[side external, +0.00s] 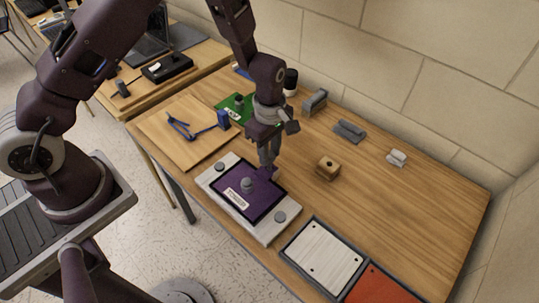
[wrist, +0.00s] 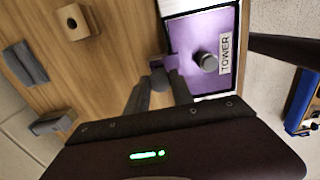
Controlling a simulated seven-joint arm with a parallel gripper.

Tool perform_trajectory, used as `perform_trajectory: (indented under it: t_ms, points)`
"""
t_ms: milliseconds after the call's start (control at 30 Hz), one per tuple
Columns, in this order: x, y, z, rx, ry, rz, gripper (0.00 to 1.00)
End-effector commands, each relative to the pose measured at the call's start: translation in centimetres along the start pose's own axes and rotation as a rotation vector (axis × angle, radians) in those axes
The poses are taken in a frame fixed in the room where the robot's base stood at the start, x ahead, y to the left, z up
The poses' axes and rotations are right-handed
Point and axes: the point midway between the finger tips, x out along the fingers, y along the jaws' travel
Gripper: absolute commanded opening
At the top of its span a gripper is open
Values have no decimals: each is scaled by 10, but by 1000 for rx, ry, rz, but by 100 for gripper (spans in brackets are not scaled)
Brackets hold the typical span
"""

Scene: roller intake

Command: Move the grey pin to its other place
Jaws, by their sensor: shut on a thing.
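My gripper (side external: 268,168) points down at the right rear edge of a purple plate labelled TOWER (side external: 262,202). In the wrist view its dark fingers (wrist: 158,88) are closed on the grey pin (wrist: 158,76), which is mostly hidden between them. The pin is at a small purple tab on the edge of the plate (wrist: 190,38); I cannot tell whether it still sits in the tab. A wooden block with a dark hole (side external: 327,168) stands apart to the right, and it also shows in the wrist view (wrist: 76,22).
The plate lies on a pale base (side external: 272,232) with round grey knobs. Grey blocks (side external: 349,130) stand along the wall. A framed white panel (side external: 322,258) and a red panel (side external: 380,287) lie at the front. The table's right side is clear.

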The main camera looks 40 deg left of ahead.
Motion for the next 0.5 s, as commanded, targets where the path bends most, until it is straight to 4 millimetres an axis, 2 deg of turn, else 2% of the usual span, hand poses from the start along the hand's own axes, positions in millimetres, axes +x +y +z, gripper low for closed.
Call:
perform_trajectory:
  t_ms: [500]
  points:
    - [-31,0,0,1,-1,0,1]
